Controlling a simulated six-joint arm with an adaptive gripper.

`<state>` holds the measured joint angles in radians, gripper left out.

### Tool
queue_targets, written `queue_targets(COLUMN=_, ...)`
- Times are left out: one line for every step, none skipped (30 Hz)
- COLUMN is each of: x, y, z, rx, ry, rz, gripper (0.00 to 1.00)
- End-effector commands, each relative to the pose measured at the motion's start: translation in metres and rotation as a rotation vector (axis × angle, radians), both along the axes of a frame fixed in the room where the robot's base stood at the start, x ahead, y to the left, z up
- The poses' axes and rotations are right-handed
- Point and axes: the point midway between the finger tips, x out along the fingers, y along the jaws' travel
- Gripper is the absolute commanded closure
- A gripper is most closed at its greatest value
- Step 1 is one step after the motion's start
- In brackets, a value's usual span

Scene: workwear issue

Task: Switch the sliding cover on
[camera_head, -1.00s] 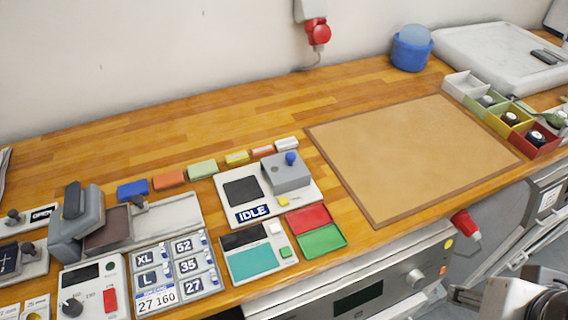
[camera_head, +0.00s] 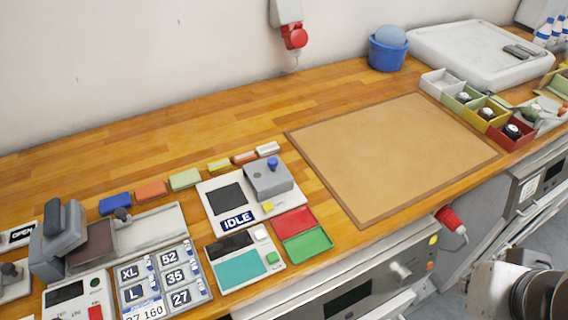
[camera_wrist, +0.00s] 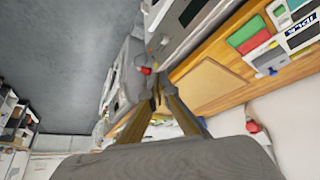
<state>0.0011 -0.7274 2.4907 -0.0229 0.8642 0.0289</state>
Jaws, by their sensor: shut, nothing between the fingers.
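I cannot tell for sure which part is the sliding cover. An OPEN label (camera_head: 20,235) shows at the far left. My gripper (camera_wrist: 156,88) is shut and empty in the wrist view, apart from these units; the head view does not show its fingers.
A brown-edged mat (camera_head: 393,157) lies mid-bench. Red and green trays (camera_head: 306,243) are beside the IDLE unit. Open bins (camera_head: 512,137), a blue bucket (camera_head: 388,54) and a white slab (camera_head: 480,50) stand at the right. The back of the bench is clear.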

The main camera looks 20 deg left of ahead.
Motion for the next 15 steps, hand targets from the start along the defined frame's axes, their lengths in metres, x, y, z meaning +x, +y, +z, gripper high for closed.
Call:
queue_targets(x=0.006, y=-0.002, z=0.001, rx=-0.005, ry=-0.007, rz=-0.01, gripper=1.0)
queue_targets(x=0.01, y=-0.004, z=0.002, rx=-0.007, ry=-0.015, rz=-0.016, gripper=1.0)
queue_targets(x=0.015, y=-0.006, z=0.004, rx=-0.01, ry=-0.025, rz=-0.026, gripper=1.0)
queue_targets(x=0.02, y=-0.008, z=0.005, rx=-0.013, ry=-0.034, rz=-0.034, gripper=1.0)
queue_targets(x=0.025, y=-0.01, z=0.007, rx=-0.018, ry=-0.042, rz=-0.041, gripper=1.0)
queue_targets(x=0.033, y=-0.012, z=0.009, rx=-0.02, ry=-0.057, rz=-0.054, gripper=1.0)
queue_targets(x=0.039, y=-0.015, z=0.01, rx=-0.024, ry=-0.067, rz=-0.061, gripper=1.0)
queue_targets(x=0.045, y=-0.016, z=0.013, rx=-0.026, ry=-0.081, rz=-0.07, gripper=1.0)
queue_targets(x=0.054, y=-0.019, z=0.015, rx=-0.031, ry=-0.097, rz=-0.081, gripper=1.0)
queue_targets(x=0.06, y=-0.021, z=0.017, rx=-0.033, ry=-0.109, rz=-0.089, gripper=1.0)
queue_targets(x=0.067, y=-0.023, z=0.019, rx=-0.035, ry=-0.122, rz=-0.096, gripper=1.0)
queue_targets(x=0.075, y=-0.025, z=0.021, rx=-0.038, ry=-0.14, rz=-0.106, gripper=1.0)
queue_targets(x=0.082, y=-0.027, z=0.023, rx=-0.039, ry=-0.153, rz=-0.113, gripper=1.0)
queue_targets(x=0.089, y=-0.028, z=0.025, rx=-0.041, ry=-0.166, rz=-0.118, gripper=1.0)
queue_targets(x=0.097, y=-0.03, z=0.028, rx=-0.041, ry=-0.185, rz=-0.127, gripper=1.0)
